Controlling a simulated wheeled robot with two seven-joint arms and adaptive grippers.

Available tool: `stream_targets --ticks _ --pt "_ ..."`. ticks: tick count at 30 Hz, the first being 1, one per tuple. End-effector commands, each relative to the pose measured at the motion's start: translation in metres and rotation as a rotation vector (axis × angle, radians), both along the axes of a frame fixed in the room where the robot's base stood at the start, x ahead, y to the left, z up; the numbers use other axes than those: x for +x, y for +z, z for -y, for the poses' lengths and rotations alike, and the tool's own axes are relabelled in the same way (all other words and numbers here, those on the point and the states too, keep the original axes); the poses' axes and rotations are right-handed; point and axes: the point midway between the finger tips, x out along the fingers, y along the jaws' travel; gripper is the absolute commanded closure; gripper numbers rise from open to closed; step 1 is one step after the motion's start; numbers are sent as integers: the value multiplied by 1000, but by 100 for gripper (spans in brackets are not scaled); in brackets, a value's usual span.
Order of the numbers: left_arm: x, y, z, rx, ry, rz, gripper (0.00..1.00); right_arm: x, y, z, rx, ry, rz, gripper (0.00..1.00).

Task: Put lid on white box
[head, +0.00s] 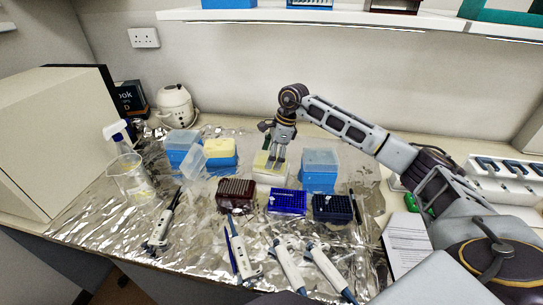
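The white box (260,169), pale with a yellowish top, stands in the middle of the foil-covered bench. My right gripper (276,160) points down over its top, its fingertips at or just above the surface. The fingers are too small in the head view to tell whether they are apart or shut on anything. A clear lid-like piece (191,159) stands tilted on the left beside the blue boxes. I cannot tell whether the white box carries a lid. My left gripper is not in view.
Blue boxes stand left (180,156), left of centre (221,159) and right (319,182) of the white box. A brown rack (236,203), blue rack (287,208) and dark rack (332,214) lie in front. Several pipettes (240,250) lie nearer, with a beaker (130,178) at left.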

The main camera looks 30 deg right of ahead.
Motion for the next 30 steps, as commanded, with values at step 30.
stream_targets --ticks 30 --pt "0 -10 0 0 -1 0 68 -3 -18 0 -3 2 -15 36"
